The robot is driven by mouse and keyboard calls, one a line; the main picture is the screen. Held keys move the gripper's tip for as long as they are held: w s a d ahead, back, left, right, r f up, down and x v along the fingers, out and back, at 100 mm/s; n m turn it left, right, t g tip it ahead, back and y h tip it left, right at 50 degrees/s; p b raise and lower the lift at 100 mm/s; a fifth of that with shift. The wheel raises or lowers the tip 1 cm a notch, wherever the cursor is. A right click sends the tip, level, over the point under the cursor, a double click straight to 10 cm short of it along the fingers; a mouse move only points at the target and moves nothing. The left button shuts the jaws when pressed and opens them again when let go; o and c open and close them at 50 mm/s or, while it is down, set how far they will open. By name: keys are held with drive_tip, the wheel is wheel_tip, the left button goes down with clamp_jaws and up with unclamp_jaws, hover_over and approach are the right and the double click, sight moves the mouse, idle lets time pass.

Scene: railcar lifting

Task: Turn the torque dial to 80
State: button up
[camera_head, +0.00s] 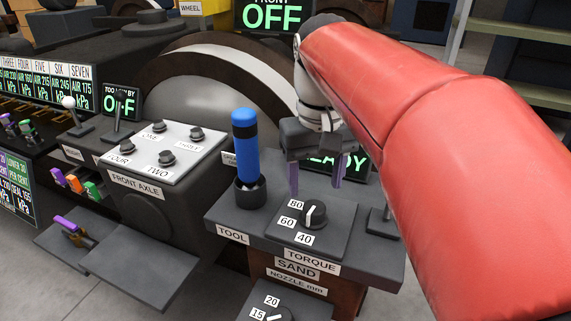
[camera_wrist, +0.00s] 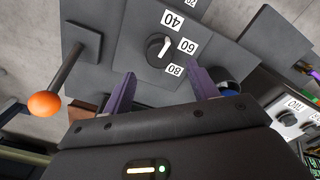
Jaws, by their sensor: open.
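The torque dial (camera_head: 314,214) is a dark round knob with a white pointer mark, on a grey plate with labels 80, 60 and 40. It also shows in the wrist view (camera_wrist: 157,49). Its mark is on the side facing the labels, near 60; the exact setting is hard to tell. The 80 label (camera_wrist: 175,70) is the label closest to my fingers in the wrist view. My gripper (camera_head: 316,188) has two purple fingers, apart and empty, pointing down above and behind the dial. The fingers (camera_wrist: 160,76) do not touch the dial.
A blue-handled tool (camera_head: 245,150) stands upright in a dark holder left of the dial. A lever with an orange ball (camera_wrist: 46,104) stands on the dial's other side. A READY display (camera_head: 345,162) is behind my fingers. A nozzle dial (camera_head: 277,314) sits lower in front.

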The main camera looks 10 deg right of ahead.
sight(314, 206)
drive_tip(key=f, duration=0.6)
drive_tip(key=shift+s+f+b, duration=0.15)
drive_tip(key=shift+s+b, duration=0.1)
drive_tip(key=shift+b, duration=0.15)
drive_tip(key=shift+c, duration=0.3)
drive_tip(key=c, duration=0.9)
